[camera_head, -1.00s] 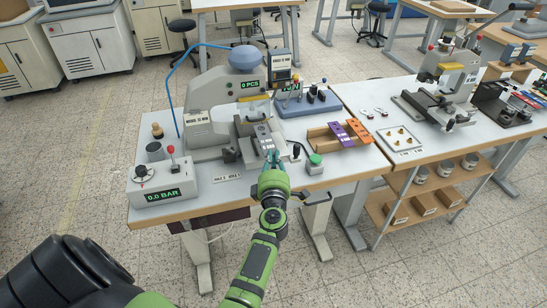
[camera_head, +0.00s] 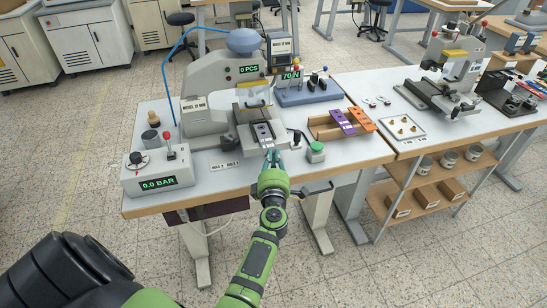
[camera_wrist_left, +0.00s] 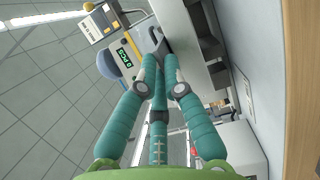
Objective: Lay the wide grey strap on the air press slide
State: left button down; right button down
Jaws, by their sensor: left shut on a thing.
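The wide grey strap (camera_head: 263,132) shows at the air press slide (camera_head: 246,136), just beyond my fingertips. It lines up with the slide, and its near end is hidden by the fingers. I cannot tell whether it rests fully on the slide or is held slightly above it. The air press (camera_head: 218,88) stands behind, with a blue-grey dome. My left gripper (camera_head: 271,155) is shut on the strap's near end. In the left wrist view its teal fingers (camera_wrist_left: 158,78) converge toward the press, and the strap cannot be made out. My right gripper is not in view.
A control box (camera_head: 158,172) reading 0.0 BAR stands at left. A green button (camera_head: 316,148) is right of the gripper. A wooden rack (camera_head: 322,127) holds purple (camera_head: 342,121) and orange (camera_head: 362,119) straps. A blue-grey fixture (camera_head: 308,93) reading 70 N stands behind.

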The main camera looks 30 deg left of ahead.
pick_arm(q)
jog(key=shift+w+a, duration=0.2)
jog(key=shift+a, duration=0.05)
dwell(0.6)
jog(key=c, duration=1.3)
grip_release()
jog(key=shift+s+d, duration=0.1)
